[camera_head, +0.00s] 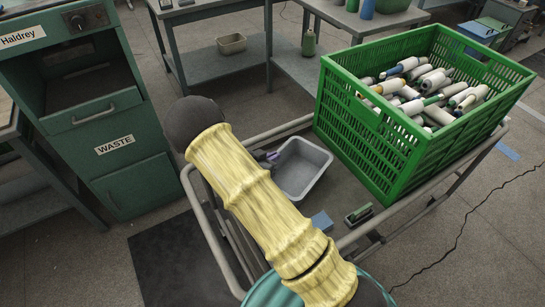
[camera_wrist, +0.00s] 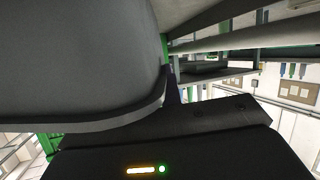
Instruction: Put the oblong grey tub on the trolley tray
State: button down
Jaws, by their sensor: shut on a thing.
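The oblong grey tub (camera_head: 303,170) is in the middle of the head view, upright or nearly so, over the trolley tray (camera_head: 345,190). I cannot tell whether its base touches the tray. My gripper (camera_head: 270,157) is shut on the tub's left rim; my yellow-sleeved arm hides most of it. In the wrist view the tub (camera_wrist: 75,60) fills the upper left, its rim running up to my gripper's finger (camera_wrist: 172,92).
A green crate (camera_head: 365,135) of yarn cones stands at the tray's right. A blue block (camera_head: 321,221) and a small green-topped item (camera_head: 359,213) lie near the tray's front edge. Grey rails border the trolley. A beige tub (camera_head: 231,43) sits on a bench shelf behind.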

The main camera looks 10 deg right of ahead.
jog(key=c, duration=1.6)
grip_release()
jog(key=shift+r, duration=0.15)
jog(key=p+v, duration=0.2)
jog(key=v, duration=1)
jog(key=shift+w, duration=0.1)
